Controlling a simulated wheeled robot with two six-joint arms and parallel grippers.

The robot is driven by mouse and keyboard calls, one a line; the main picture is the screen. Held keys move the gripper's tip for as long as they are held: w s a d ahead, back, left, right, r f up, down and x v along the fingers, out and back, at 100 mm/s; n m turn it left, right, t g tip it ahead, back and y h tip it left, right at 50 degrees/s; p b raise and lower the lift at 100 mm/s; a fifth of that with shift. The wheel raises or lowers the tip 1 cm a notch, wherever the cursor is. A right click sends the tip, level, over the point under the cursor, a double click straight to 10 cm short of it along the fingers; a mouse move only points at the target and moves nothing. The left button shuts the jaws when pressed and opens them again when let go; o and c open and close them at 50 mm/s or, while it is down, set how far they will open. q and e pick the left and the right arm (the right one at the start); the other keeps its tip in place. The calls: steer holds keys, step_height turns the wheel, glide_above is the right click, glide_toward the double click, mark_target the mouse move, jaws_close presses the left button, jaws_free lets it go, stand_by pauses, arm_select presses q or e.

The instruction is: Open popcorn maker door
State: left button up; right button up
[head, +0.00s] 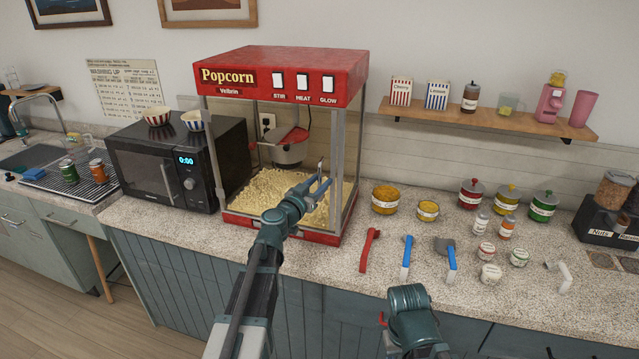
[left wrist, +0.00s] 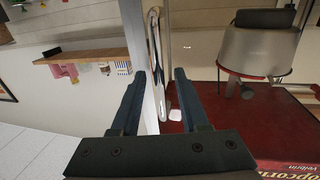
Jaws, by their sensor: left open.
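The popcorn maker (head: 290,68) is a red-topped glass case on the counter, with a kettle (head: 290,148) and a heap of popcorn (head: 275,190) inside. Its front door appears shut. A slim metal door handle (left wrist: 156,65) stands near the case's post in the left wrist view; in the head view its tip (head: 320,166) shows by my fingers. My left gripper (head: 318,187) is open in front of the right side of the door. In the left wrist view the handle lies ahead, between the lines of the two fingers (left wrist: 163,98). Contact cannot be told.
A black microwave (head: 150,165) with two striped bowls stands left of the maker. Yellow tubs (head: 385,205), lidded jars (head: 470,197) and several scoops (head: 407,258) are to the right. A wall shelf (head: 490,118) is above them. My right arm shows at the bottom.

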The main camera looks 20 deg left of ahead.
arm_select(q)
steer(key=shift+w, duration=0.1)
steer(key=shift+c, duration=0.3)
jaws_close()
stand_by(1.2)
